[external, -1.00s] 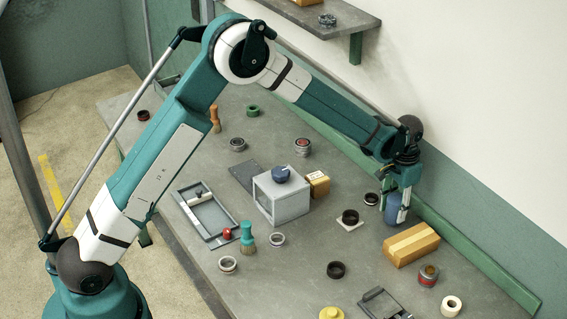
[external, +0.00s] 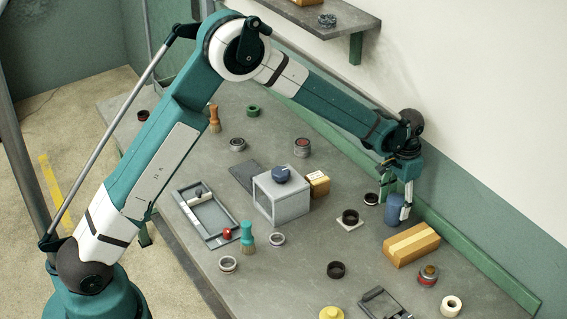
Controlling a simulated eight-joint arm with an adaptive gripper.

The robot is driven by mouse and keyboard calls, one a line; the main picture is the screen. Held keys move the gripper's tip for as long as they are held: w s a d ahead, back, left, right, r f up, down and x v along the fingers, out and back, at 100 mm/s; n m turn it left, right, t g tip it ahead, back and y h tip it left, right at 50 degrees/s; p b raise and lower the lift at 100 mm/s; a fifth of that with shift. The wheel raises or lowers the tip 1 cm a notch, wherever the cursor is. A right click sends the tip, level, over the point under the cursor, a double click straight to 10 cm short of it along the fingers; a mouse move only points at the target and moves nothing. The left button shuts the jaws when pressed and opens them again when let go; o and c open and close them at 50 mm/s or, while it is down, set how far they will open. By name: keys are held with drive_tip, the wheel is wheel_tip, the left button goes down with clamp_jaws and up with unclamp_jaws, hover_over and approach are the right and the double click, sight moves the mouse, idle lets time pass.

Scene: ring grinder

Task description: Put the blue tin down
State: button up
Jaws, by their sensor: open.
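The blue tin (external: 395,210) stands upright on the grey workbench (external: 310,255), near its back edge and just behind the wooden block. My gripper (external: 396,200) points down from above, with its fingers apart on either side of the tin. The fingers partly hide the tin's sides. I cannot tell whether either finger touches it.
A wooden block (external: 411,244) lies right in front of the tin. A dark ring on a pale square (external: 349,219) and a small ring (external: 371,199) sit to its left. A grey box with a blue knob (external: 281,199) stands farther left. The green rail (external: 465,253) runs behind.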

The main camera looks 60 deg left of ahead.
wheel_tip(320, 180, up, 10)
idle(0.5)
idle(0.6)
drive_tip(key=shift+s+a+r, duration=0.1)
drive_tip(key=shift+s+r, duration=0.25)
drive_tip(key=shift+r, duration=0.2)
drive_tip(key=s+a+r+t, duration=0.3)
drive_tip(key=s+r, duration=1.6)
drive_tip(key=s, duration=0.4)
drive_tip(key=s+a+f+t, duration=0.1)
drive_tip(key=s+t, duration=0.1)
drive_tip(key=s, duration=1.1)
drive_tip(key=s+a+f+n+t, duration=0.1)
drive_tip(key=s+t, duration=0.1)
drive_tip(key=s, duration=1.2)
drive_tip(key=shift+s+f+n, duration=0.25)
drive_tip(key=shift+s+n, duration=0.05)
